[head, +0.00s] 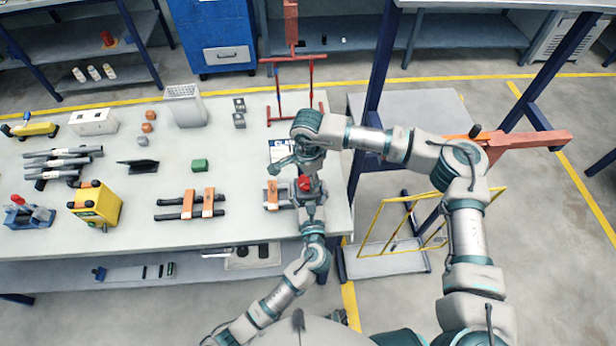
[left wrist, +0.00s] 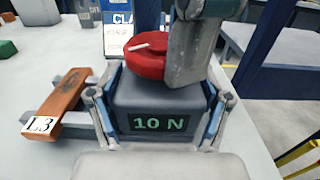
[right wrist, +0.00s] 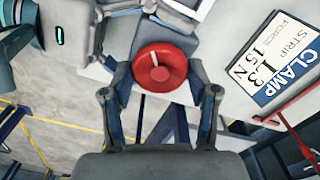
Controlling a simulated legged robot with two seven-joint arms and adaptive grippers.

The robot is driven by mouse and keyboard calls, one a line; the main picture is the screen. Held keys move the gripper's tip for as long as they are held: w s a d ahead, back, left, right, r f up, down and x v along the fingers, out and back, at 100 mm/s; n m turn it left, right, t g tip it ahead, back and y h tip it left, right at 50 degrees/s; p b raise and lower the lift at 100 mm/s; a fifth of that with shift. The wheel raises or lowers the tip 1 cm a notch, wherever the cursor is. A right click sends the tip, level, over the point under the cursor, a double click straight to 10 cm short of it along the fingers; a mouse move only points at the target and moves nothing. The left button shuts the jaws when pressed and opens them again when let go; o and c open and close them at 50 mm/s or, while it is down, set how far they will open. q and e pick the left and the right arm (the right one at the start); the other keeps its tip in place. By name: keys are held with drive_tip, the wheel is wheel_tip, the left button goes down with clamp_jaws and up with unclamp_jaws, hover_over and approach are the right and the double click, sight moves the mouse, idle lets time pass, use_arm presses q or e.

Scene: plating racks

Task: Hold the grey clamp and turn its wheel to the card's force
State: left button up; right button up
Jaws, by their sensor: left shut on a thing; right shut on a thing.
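The grey clamp (left wrist: 158,95) is between the fingers of my left gripper (left wrist: 160,108), which is shut on its body; its display reads 10 N in green. The red wheel (right wrist: 160,68) sits on top of the clamp, with a white mark on it. My right gripper (right wrist: 161,92) is shut on the wheel from above; the wheel also shows in the head view (head: 305,184). The card (right wrist: 285,62) stands behind the clamp and reads CLAMP, STRIP L3, FORCE 15 N. In the head view my arms hide most of the clamp.
An orange block (left wrist: 62,98) labelled L3 lies on dark bars just left of the clamp. More orange blocks on bars (head: 208,202), a green block (head: 200,165) and a yellow box (head: 97,205) are further left. A red frame (head: 269,100) stands behind. The table's right edge is close.

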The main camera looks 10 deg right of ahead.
sight(308, 180)
drive_tip(key=m, duration=0.4)
drive_tip(key=shift+w+m, duration=0.1)
drive_tip(key=shift+m, duration=1.6)
drive_tip(key=o, duration=1.2)
drive_tip(key=shift+w, duration=0.1)
drive_tip(key=shift+c, duration=0.2)
wheel_tip(308, 180, up, 12)
